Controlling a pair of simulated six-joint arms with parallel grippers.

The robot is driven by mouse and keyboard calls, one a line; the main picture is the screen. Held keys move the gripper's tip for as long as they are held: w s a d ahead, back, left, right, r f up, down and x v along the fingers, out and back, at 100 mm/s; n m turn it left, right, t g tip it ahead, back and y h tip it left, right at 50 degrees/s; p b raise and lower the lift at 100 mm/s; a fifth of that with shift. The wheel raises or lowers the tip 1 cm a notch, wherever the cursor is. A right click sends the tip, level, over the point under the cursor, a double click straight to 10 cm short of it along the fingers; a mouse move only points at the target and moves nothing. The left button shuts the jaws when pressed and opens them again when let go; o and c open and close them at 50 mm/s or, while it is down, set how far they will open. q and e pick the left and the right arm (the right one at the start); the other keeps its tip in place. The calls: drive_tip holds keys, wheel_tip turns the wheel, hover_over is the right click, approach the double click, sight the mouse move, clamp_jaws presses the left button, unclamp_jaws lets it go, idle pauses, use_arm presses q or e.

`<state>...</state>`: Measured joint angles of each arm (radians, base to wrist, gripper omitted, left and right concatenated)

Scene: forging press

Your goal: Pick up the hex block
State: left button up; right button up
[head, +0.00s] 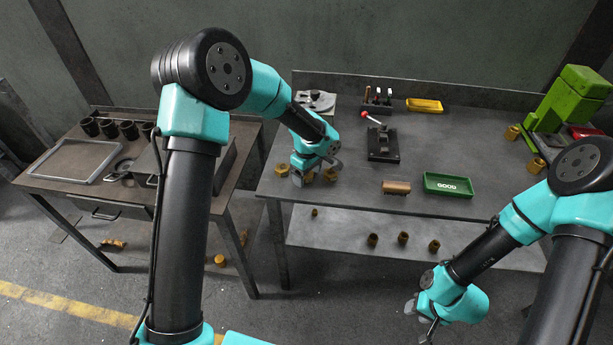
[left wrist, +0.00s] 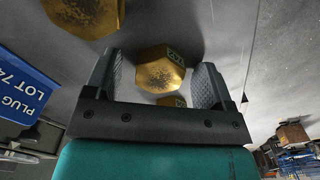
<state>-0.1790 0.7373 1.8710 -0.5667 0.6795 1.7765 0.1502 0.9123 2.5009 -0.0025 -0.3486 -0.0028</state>
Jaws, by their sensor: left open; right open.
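Brass-coloured hex blocks sit at the left end of the right-hand table. In the head view, one block (head: 282,169) is left of my left gripper (head: 303,178) and another (head: 330,174) is right of it. In the left wrist view, a hex block (left wrist: 158,74) with a small dark green label shows between the two open fingers (left wrist: 160,62). I cannot tell whether they touch it. A second hex block (left wrist: 85,14) is at upper left. Part of another brass piece (left wrist: 172,101) shows behind the gripper's edge. My right gripper (head: 424,318) hangs low in front of the table, empty.
A black toggle fixture (head: 383,146) with a red knob, a brown block (head: 396,187), a green "GOOD" tray (head: 449,175) and a yellow tray (head: 425,105) stand on the table (head: 300,207). A green press (head: 575,100) is at right. A blue sign (left wrist: 25,92) is close in the wrist view.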

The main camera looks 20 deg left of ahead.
use_arm(q)
drive_tip(key=shift+c, duration=0.3)
drive_tip(key=c, duration=1.1)
drive_tip(key=shift+r, duration=0.1)
drive_tip(key=shift+c, duration=0.2)
drive_tip(key=shift+r, duration=1.3)
drive_tip(key=s+d+r, duration=0.1)
drive_tip(key=s+d, duration=0.1)
drive_tip(key=s, duration=0.5)
drive_tip(key=s+d+r, duration=0.1)
drive_tip(key=s+d, duration=0.1)
drive_tip(key=s, duration=0.6)
drive_tip(key=shift+s+d, duration=0.2)
drive_tip(key=shift+w+r, duration=0.1)
drive_tip(key=shift+w, duration=0.05)
